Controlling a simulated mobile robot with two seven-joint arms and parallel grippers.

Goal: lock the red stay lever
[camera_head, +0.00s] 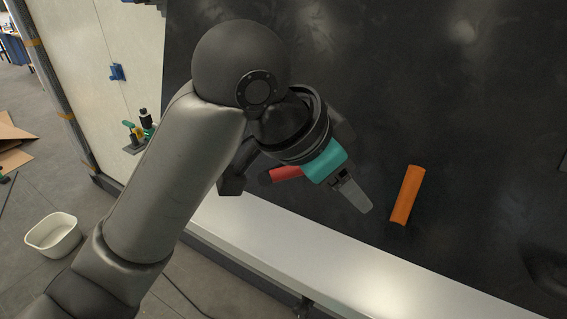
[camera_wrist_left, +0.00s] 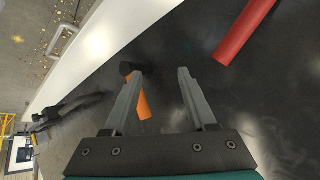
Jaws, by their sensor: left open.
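The red stay lever (camera_head: 285,173) shows in the head view as a short red bar on the dark panel, just left of my left gripper (camera_head: 357,198). My arm hides part of it. In the left wrist view the red lever (camera_wrist_left: 244,32) is at the top right, outside and to the right of the fingers. My left gripper (camera_wrist_left: 158,73) is open there, with nothing between its two grey fingers. It is apart from the red lever.
An orange bar (camera_head: 407,195) lies on the dark panel (camera_head: 470,120) right of my gripper. It also shows behind the left finger in the wrist view (camera_wrist_left: 144,106). A pale ledge (camera_head: 300,255) runs below the panel. A white bin (camera_head: 53,235) stands on the floor at left.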

